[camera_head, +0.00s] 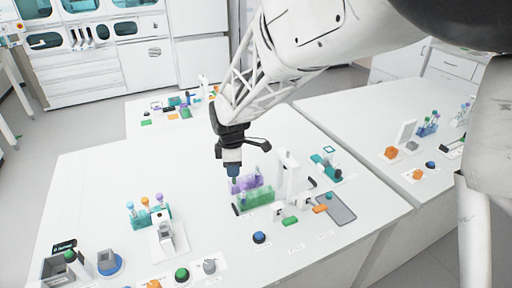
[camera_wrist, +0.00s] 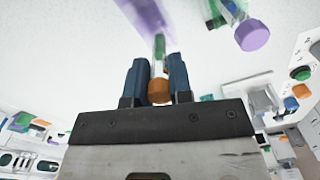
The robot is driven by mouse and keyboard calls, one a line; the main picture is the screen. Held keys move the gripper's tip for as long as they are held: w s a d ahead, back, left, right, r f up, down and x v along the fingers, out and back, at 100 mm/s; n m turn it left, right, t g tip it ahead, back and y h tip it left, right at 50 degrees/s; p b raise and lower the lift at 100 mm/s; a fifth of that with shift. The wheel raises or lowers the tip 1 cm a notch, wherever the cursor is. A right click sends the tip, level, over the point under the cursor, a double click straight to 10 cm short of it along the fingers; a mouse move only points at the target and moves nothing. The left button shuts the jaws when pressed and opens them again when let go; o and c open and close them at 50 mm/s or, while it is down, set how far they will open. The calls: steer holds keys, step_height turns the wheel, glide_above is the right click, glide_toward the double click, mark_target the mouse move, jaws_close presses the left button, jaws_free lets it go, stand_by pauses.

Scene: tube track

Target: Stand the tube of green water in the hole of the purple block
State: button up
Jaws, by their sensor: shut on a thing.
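My gripper (camera_head: 234,178) is above the table by the left end of the purple block (camera_head: 247,183). In the wrist view, my gripper's blue fingers (camera_wrist: 158,75) are shut on an orange-capped tube (camera_wrist: 158,88). Green water (camera_wrist: 159,46) shows in the tube beyond the fingers. The purple block also shows in the wrist view (camera_wrist: 143,14), blurred, close to the tube's far end. I cannot tell whether the tube's end is in a hole or only near the block. In the head view the tube is mostly hidden by the gripper.
A green block (camera_head: 258,201) stands just in front of the purple one. A purple-capped tube (camera_wrist: 251,35) stands close by. A white upright stand (camera_head: 288,175) is to the right. A teal rack with several capped tubes (camera_head: 150,215) is to the left. Buttons line the front.

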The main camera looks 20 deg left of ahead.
steer(key=shift+f, duration=0.65)
stand_by(0.6)
steer(key=o, duration=0.8)
steer(key=shift+r, duration=0.1)
steer(key=shift+r, duration=3.85)
